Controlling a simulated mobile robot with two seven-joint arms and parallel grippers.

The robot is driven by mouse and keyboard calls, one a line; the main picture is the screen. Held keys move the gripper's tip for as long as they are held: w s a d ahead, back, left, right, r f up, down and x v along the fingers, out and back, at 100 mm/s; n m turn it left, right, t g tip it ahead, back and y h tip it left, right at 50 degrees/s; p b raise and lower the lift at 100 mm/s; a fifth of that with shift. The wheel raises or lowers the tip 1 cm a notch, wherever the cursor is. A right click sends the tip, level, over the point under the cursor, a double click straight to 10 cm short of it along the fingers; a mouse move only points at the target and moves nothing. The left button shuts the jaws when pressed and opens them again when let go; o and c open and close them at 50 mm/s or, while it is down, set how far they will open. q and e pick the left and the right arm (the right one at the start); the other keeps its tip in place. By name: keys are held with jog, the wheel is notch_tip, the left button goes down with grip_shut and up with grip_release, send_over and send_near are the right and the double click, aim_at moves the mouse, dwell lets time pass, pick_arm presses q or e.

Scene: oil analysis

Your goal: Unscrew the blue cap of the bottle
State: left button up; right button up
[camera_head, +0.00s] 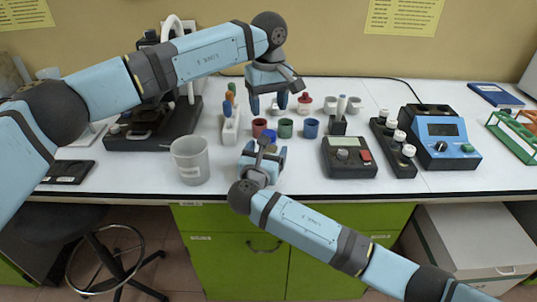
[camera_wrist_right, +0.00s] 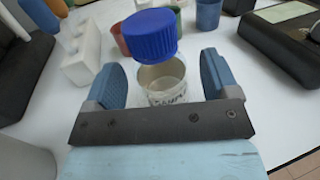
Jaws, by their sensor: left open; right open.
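The bottle is clear glass with a blue ribbed cap. In the right wrist view the blue cap (camera_wrist_right: 150,35) is over the bottle (camera_wrist_right: 165,88); I cannot tell whether it is seated on the neck. In the head view the cap (camera_head: 269,136) is small and the bottle is mostly hidden by my right gripper. My right gripper (camera_head: 265,153) is open, its fingers on either side of the bottle; it also shows in the wrist view (camera_wrist_right: 160,75). My left gripper (camera_head: 269,107) is open and empty, pointing down, higher in the picture than the cap.
Red (camera_head: 259,127), green (camera_head: 285,129) and blue (camera_head: 310,128) cups stand close behind and right of the bottle. A white rack (camera_head: 231,131) and a grey beaker (camera_head: 190,161) are to the left. A dark device (camera_head: 349,158) is to the right. Bare table lies between beaker and bottle.

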aim_at(268, 133)
jog(key=shift+x, duration=1.05)
grip_shut()
pick_arm(q)
jog(key=m, duration=0.4)
jog(key=shift+m, duration=0.4)
jog(key=m, duration=0.4)
jog(key=shift+f, duration=4)
